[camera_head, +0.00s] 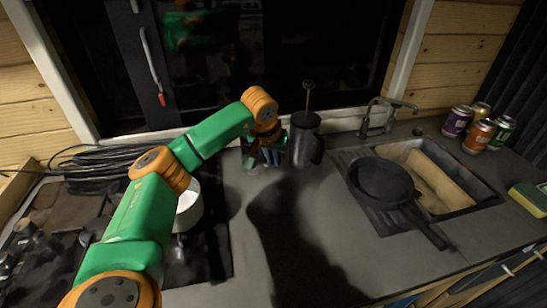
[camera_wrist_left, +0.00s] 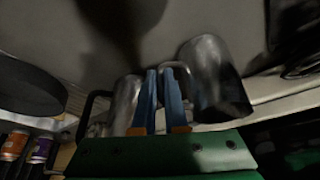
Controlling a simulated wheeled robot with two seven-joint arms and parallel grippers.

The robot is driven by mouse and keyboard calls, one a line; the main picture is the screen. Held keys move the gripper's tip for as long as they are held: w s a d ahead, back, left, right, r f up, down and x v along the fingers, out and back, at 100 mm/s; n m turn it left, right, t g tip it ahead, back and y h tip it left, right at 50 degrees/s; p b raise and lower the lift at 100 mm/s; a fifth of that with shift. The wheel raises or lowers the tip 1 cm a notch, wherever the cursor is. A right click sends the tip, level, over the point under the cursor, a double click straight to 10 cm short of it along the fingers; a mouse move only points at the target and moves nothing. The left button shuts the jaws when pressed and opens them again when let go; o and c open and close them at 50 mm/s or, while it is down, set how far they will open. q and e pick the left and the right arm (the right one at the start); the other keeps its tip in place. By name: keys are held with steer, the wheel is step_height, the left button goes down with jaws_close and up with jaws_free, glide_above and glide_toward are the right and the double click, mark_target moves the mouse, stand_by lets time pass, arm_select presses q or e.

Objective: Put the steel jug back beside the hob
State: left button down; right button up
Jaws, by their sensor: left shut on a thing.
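The steel jug (camera_wrist_left: 215,80) is a shiny metal cup with a thin loop handle, just right of my fingers in the left wrist view. In the head view it is mostly hidden behind my left gripper (camera_head: 268,156), near the back of the counter. The blue fingers (camera_wrist_left: 163,76) are shut on the jug's handle. I cannot tell whether its base touches the counter. The hob (camera_head: 212,252) is the black plate at the left, with a white pot (camera_head: 189,208) on it. My right gripper is not in view.
A dark plunger pot (camera_head: 304,140) stands close to the right of my left gripper. A black frying pan (camera_head: 382,181) lies by the sink (camera_head: 468,207). Several cans (camera_head: 480,136) stand at the back right. Coiled cable (camera_head: 110,165) lies behind the hob. The middle counter is clear.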

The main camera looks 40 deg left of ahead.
arm_select(q)
steer(key=c, duration=1.4)
jaws_free()
steer(key=shift+f, duration=0.15)
steer(key=o, duration=0.4)
steer(key=shift+o, duration=0.2)
steer(key=shift+s+r, duration=0.1)
steer(key=shift+r, duration=0.35)
steer(key=v, duration=1.1)
steer(key=shift+r, duration=0.2)
steer(key=shift+s+d, duration=0.1)
steer(key=shift+d, duration=0.05)
